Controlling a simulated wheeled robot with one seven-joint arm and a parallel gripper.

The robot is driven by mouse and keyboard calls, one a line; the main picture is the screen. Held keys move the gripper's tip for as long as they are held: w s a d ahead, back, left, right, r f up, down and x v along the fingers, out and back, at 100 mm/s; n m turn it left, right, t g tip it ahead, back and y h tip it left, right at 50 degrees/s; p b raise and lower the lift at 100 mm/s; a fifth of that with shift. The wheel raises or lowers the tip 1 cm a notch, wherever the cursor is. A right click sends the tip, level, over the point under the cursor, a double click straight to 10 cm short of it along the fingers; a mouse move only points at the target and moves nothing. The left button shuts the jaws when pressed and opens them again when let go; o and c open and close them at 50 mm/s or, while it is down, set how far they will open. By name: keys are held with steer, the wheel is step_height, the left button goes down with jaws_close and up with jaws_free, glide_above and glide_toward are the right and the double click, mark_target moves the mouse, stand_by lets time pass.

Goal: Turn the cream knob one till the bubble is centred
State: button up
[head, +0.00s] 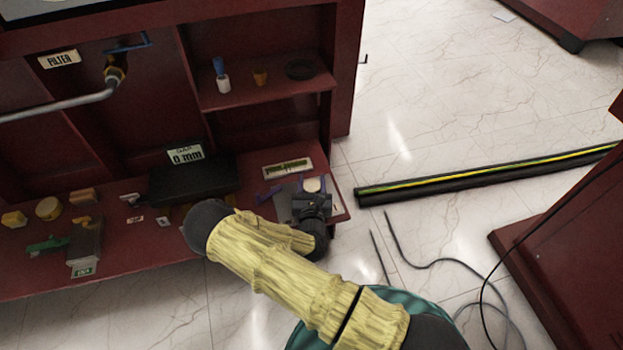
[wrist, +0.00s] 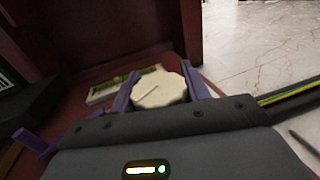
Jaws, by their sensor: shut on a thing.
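The cream knob (wrist: 160,92) is a faceted disc with a dark line on its top. It sits at the right end of the lower red shelf and shows as a pale patch in the head view (head: 312,184). My gripper (wrist: 161,88) has its purple fingers on two opposite sides of the knob, shut on it. In the head view my gripper (head: 312,187) comes over the knob from the front. Just behind is a level plate (head: 287,168) with a yellow-green vial, also seen in the wrist view (wrist: 125,84). The bubble's position is too small to tell.
A black box (head: 190,181) with a "0 mm" sign (head: 186,155) stands left of the level. Several small items lie farther left. A black tube with a yellow-green stripe (head: 480,176) and cables (head: 440,262) lie on the floor at right.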

steer(key=shift+d+r+m+h+p, duration=0.1)
steer(key=shift+r+m+h+p, duration=0.25)
steer(key=shift+p, duration=0.65)
steer(key=shift+f+m+h+p, duration=0.15)
steer(key=shift+m+h+p, duration=0.3)
steer(key=shift+h+p, duration=0.5)
steer(key=m+h+p, duration=0.1)
steer(key=m+g+h+p, duration=0.1)
steer(key=h, duration=0.1)
steer(key=shift+s+d+f, duration=0.1)
steer(key=shift+d+f, duration=0.05)
steer(key=shift+d, duration=0.05)
steer(key=m+g+h, duration=0.1)
steer(key=m+h, duration=0.1)
steer(key=m+g+h, duration=0.1)
steer(key=h, duration=0.2)
steer(key=shift+s+d+f+m, duration=0.1)
steer(key=shift+d+f+m, duration=0.1)
steer(key=shift+m, duration=0.2)
steer(key=shift+s+d+m+g+h+b, duration=0.1)
steer(key=shift+m+g+h+b, duration=0.2)
steer(key=shift+m+g+h, duration=0.3)
steer(key=shift+s+d+m+g+h+b, duration=0.1)
steer(key=shift+m+g+h+b, duration=0.25)
steer(key=shift+g+h, duration=0.4)
steer(key=shift+r, duration=0.1)
steer(key=o, duration=1)
